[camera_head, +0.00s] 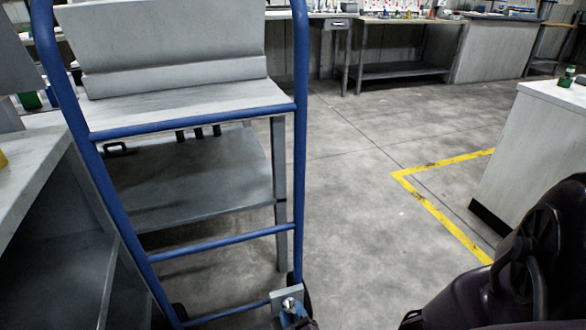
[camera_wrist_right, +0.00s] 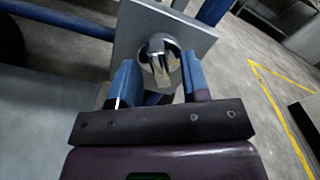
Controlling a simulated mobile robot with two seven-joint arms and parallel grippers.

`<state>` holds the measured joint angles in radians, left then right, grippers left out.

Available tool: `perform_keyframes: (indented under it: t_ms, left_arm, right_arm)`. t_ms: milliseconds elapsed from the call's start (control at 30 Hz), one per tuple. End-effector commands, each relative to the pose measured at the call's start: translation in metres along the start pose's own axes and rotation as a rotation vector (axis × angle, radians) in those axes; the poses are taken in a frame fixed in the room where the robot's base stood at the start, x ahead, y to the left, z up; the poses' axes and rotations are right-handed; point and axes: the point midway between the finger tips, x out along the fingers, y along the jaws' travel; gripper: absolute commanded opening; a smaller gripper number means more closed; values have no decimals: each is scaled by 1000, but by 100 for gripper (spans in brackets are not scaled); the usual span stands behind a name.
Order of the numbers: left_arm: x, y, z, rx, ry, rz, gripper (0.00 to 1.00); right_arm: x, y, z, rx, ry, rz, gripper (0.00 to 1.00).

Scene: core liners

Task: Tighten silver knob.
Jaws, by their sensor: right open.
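The shiny silver knob (camera_wrist_right: 158,52) sits on a square grey plate (camera_wrist_right: 196,38) in the right wrist view. In the head view the knob (camera_head: 289,304) and its plate (camera_head: 284,295) are small, low on the blue hand truck (camera_head: 222,241). My right gripper (camera_wrist_right: 158,82) has its blue fingers apart, one on each side of the knob; whether either touches it I cannot tell. In the head view this gripper (camera_head: 293,319) shows only partly at the bottom edge. My left gripper is out of view.
A grey metal table (camera_head: 190,101) stands behind the hand truck's frame. A workbench (camera_head: 38,185) is close on the left, and a pale cabinet (camera_head: 530,150) stands at the right. The concrete floor between, with a yellow line (camera_head: 445,217), is clear.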

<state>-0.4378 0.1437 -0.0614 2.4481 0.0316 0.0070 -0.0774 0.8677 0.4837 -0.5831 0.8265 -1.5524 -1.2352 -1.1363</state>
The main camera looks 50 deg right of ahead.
Motion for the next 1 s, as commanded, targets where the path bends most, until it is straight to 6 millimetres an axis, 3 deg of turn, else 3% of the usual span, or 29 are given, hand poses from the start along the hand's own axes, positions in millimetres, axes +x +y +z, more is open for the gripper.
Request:
perform_keyframes:
  t_ms: [267,567,1000]
  left_arm:
    - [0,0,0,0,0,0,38]
    - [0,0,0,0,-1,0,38]
    - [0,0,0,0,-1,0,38]
  right_arm:
    - [0,1,0,0,0,0,43]
    - [0,0,0,0,0,0,0]
    - [0,0,0,84,-1,0,0]
